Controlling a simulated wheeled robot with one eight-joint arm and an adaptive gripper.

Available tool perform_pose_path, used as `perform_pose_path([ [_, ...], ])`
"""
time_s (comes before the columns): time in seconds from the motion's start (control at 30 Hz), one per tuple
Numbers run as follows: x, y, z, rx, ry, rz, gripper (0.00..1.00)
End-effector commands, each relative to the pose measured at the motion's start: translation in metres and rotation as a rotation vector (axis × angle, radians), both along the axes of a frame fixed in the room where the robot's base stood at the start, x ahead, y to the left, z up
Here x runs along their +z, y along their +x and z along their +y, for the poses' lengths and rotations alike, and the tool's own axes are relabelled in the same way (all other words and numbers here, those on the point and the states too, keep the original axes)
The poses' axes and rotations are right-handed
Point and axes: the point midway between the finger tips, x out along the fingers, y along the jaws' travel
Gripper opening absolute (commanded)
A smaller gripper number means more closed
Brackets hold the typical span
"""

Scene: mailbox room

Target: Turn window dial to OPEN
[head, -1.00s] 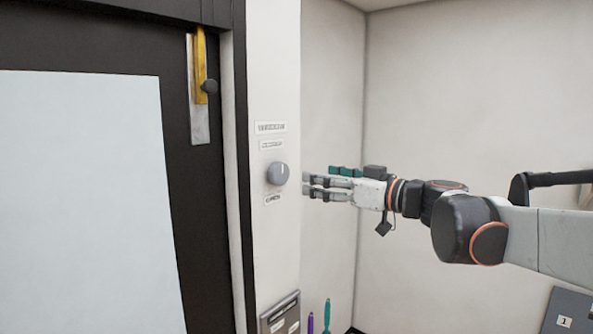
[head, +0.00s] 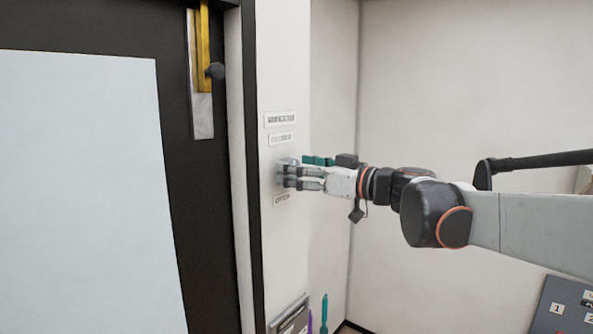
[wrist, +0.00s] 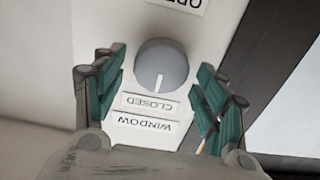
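The window dial is a round grey knob (wrist: 162,66) on a white wall post. In the wrist view its white pointer line points down, toward the CLOSED label (wrist: 150,103). The OPEN label (wrist: 186,3), partly cut off, is on the opposite side of the knob. My gripper (wrist: 160,85) is open, with its green-padded fingers on either side of the knob and visible gaps to it. In the head view my gripper (head: 284,176) is at the post and hides most of the dial.
A WINDOW label (wrist: 145,122) sits beside the CLOSED label. A dark frame with a white panel (head: 80,190) and a yellow handle (head: 203,50) stands left of the post. A metal box (head: 290,318) is below the dial. The wall at right is bare.

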Motion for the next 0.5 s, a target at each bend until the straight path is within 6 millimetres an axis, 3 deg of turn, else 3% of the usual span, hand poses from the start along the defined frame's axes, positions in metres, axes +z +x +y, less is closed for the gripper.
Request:
perform_pose_path([
  [0.03, 0.0, 0.0, 0.0001, 0.0, 0.0, 0.0, 0.49],
  [0.13, 0.0, 0.0, 0.0001, 0.0, 0.0, 0.0, 0.27],
  [0.17, 0.0, 0.0, 0.0001, 0.0, 0.0, 0.0, 0.24],
  [0.5, -0.0001, 0.0002, 0.0, 0.0, 0.018, 0.023, 0.25],
])
